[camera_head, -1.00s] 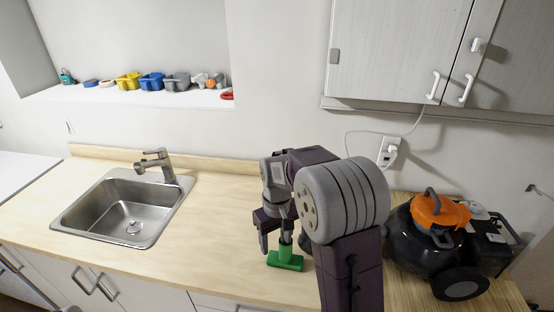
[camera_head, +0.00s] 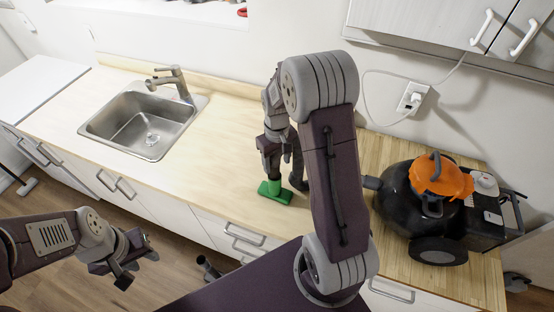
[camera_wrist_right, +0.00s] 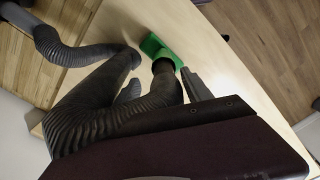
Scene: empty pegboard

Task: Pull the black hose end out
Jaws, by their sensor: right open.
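A black vacuum cleaner (camera_head: 405,200) with an orange top stands on the counter at the right. A dark hose end (camera_head: 371,183) sits at its left side; in the right wrist view a smooth dark cuff (camera_wrist_right: 45,38) leads into the ribbed hose (camera_wrist_right: 75,55). A green nozzle (camera_head: 274,191) lies on the counter and also shows in the right wrist view (camera_wrist_right: 152,44), on a dark tube. My right gripper (camera_head: 283,160) is open just above the green nozzle, left of the hose end. My left gripper (camera_head: 136,266) is open and empty, low at the left.
A steel sink (camera_head: 145,122) is set in the wooden counter (camera_head: 225,135), clear between sink and nozzle. A white cord runs from a wall outlet (camera_head: 412,97). Cupboards (camera_head: 435,25) hang above the vacuum. A dark tube (camera_head: 208,267) shows below the counter.

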